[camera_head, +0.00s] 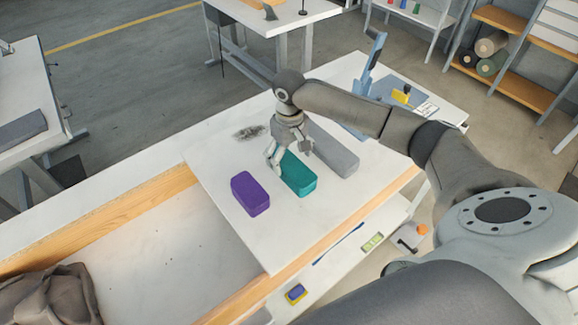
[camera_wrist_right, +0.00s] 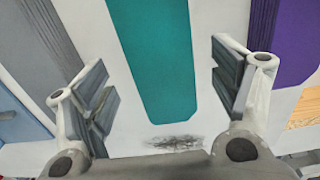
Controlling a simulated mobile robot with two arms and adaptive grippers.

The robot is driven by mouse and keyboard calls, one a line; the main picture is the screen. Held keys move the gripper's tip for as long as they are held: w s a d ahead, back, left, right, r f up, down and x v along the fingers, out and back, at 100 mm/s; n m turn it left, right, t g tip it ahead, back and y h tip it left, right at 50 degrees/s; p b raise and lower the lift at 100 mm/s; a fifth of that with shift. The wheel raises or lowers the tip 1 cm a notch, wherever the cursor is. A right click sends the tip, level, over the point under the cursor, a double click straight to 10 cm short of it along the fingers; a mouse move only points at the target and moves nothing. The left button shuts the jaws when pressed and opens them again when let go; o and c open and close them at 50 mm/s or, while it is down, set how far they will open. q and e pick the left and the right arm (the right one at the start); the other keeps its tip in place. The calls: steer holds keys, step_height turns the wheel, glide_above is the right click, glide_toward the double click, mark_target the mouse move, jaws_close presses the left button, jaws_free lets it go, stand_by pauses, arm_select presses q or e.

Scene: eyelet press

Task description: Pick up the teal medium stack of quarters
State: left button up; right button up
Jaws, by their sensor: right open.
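The teal stack (camera_head: 298,176) lies on the white tabletop, between a purple stack and a grey stack. My right gripper (camera_head: 288,160) is above the far end of the teal stack, pointing down. In the right wrist view the gripper (camera_wrist_right: 165,90) is open, with one finger on each side of the teal stack (camera_wrist_right: 158,55). White tabletop shows between each finger and the teal stack, and nothing is held. My left gripper is not in view.
The purple stack (camera_head: 249,194) lies to the left and the long grey stack (camera_head: 333,150) to the right, each close beside the teal one. A blue press (camera_head: 372,65) stands at the table's far right. A dark smudge (camera_head: 248,132) marks the tabletop. The tabletop's near left is clear.

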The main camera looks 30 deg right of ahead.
mark_target(289, 163)
steer(key=shift+f, duration=1.65)
steer(key=shift+a, duration=0.1)
steer(key=shift+s, duration=0.1)
steer(key=c, duration=1.2)
steer(key=shift+r, duration=0.1)
steer(key=shift+c, duration=0.5)
steer(key=shift+r, duration=0.1)
